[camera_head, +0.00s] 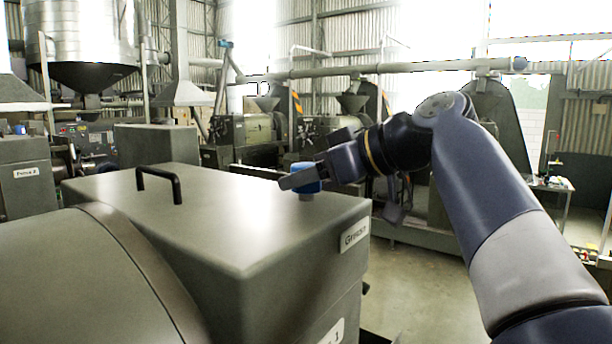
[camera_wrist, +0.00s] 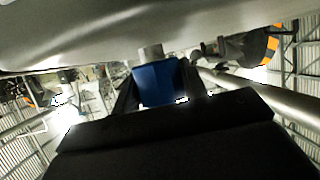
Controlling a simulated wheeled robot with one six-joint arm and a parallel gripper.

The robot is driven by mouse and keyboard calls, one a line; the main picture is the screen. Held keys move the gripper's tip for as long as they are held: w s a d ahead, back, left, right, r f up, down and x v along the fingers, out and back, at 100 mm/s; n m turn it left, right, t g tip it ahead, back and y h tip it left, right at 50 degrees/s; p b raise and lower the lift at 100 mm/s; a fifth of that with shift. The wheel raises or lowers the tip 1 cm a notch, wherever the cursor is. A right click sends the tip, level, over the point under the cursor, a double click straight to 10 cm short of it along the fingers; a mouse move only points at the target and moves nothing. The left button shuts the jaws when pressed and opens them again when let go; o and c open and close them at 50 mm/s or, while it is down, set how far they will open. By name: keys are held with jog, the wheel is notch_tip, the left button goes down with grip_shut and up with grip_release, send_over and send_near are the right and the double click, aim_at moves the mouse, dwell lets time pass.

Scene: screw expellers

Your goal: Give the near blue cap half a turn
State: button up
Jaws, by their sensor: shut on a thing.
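The near blue cap (camera_head: 307,176) sits on a short pale neck on the top face of a grey-green machine housing, near its right back edge. My gripper (camera_head: 300,181) reaches in from the right and is shut on the cap, with a finger across its front. In the wrist view the blue cap (camera_wrist: 157,83) shows between the two dark fingers, with the metal neck (camera_wrist: 150,52) joined to the housing surface. The wrist picture appears upside down. Part of the cap is hidden by the finger.
The housing (camera_head: 200,215) carries a black handle (camera_head: 159,182) left of the cap and a "Grease" label (camera_head: 354,234) on its right side. A rounded cover (camera_head: 85,280) fills the near left. More machines (camera_head: 245,130) and a long pipe stand behind. Open floor (camera_head: 420,290) lies right of the housing.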

jog(key=shift+c, duration=0.6)
jog(key=shift+s+f+m+t+h+b, duration=0.1)
jog(key=shift+m+t+h+b, duration=0.3)
jog(key=shift+m+t+b, duration=0.1)
jog(key=shift+m+t+h, duration=0.8)
jog(key=shift+m+t, duration=0.1)
jog(key=shift+m, duration=0.1)
jog(key=o, duration=1)
jog(key=b+v, duration=0.2)
jog(key=v, duration=0.8)
jog(key=shift+s+d+r, duration=0.2)
jog(key=shift+d, duration=0.05)
